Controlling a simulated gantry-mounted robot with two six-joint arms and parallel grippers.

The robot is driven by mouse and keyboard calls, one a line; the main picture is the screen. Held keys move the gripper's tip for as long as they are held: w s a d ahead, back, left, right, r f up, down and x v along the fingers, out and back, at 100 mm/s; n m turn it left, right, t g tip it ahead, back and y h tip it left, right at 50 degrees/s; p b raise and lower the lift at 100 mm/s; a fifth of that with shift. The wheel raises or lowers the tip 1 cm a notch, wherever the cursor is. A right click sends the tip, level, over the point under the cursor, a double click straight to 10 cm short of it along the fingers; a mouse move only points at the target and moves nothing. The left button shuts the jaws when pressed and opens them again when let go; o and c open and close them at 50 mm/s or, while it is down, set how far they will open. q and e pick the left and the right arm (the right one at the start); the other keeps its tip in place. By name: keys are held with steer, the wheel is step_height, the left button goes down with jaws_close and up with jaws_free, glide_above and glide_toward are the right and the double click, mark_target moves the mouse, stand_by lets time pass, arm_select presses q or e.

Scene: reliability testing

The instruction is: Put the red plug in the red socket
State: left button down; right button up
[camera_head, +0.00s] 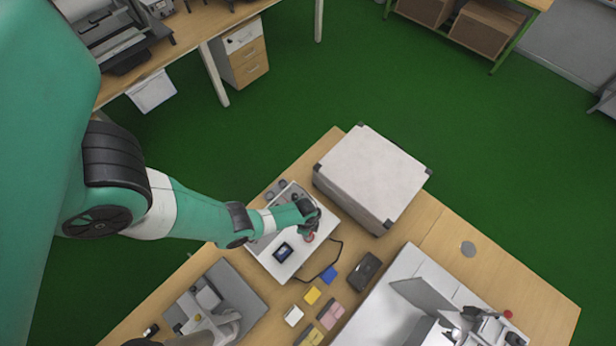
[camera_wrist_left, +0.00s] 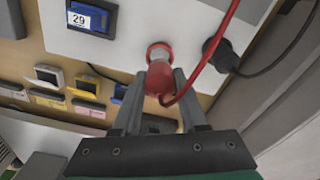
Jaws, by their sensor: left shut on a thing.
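The red plug (camera_wrist_left: 158,80) is between the two fingers of my left gripper (camera_wrist_left: 158,84) in the left wrist view, and the fingers are shut on it. A red cable runs from it up to the right. The red socket (camera_wrist_left: 159,51) is a round red ring on the white panel, straight ahead of the plug's tip and very close to it. I cannot tell whether the plug touches or enters it. In the head view my left gripper (camera_head: 309,226) is over the right part of the white panel box (camera_head: 283,268), with a bit of red below it. My right gripper is not in view.
A black plug (camera_wrist_left: 220,54) with a black cable sits right of the red socket. A display marked 29 (camera_wrist_left: 88,18) is on the left of the panel. A large white case (camera_head: 372,175) stands close behind. Small coloured blocks (camera_head: 312,295) lie in front.

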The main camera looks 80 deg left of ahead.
arm_select(q)
steer(key=shift+f+b, duration=1.4)
steer(key=shift+f, duration=0.5)
steer(key=shift+f+b, duration=0.6)
steer(key=c, duration=0.7)
jaws_free()
